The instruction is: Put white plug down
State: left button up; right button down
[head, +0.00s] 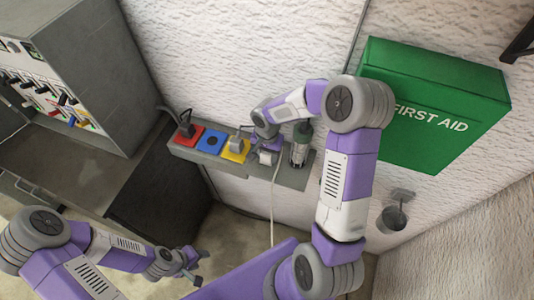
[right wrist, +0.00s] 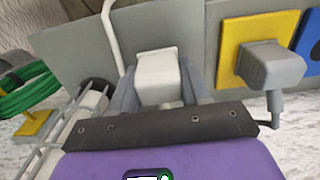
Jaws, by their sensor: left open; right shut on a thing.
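My right gripper (head: 268,146) is shut on the white plug (right wrist: 158,75), which sits between its two fingers in the right wrist view. In the head view the plug (head: 268,157) shows at the grey strip (head: 294,178), between the yellow socket and the caged lamp. A white cord (head: 272,205) hangs from it below the strip. I cannot tell if the plug touches the strip. My left gripper (head: 191,267) is open and empty at the lower left, well away from the strip.
The strip also bears a red socket with a dark plug (head: 186,130), an empty blue socket (head: 211,141) and a yellow socket with a grey plug (head: 236,145). The caged lamp (head: 300,145) stands close right. A green first aid box (head: 430,105) hangs on the wall.

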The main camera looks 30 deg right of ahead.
jog(key=shift+f+b, duration=0.6)
jog(key=shift+b, duration=0.25)
jog(key=c, duration=0.5)
grip_release()
jog(key=shift+r, duration=0.1)
jog(key=shift+r+p, duration=0.5)
jog(key=shift+p, duration=0.25)
notch_tip(320, 180, up, 12)
jog(key=shift+r, duration=0.1)
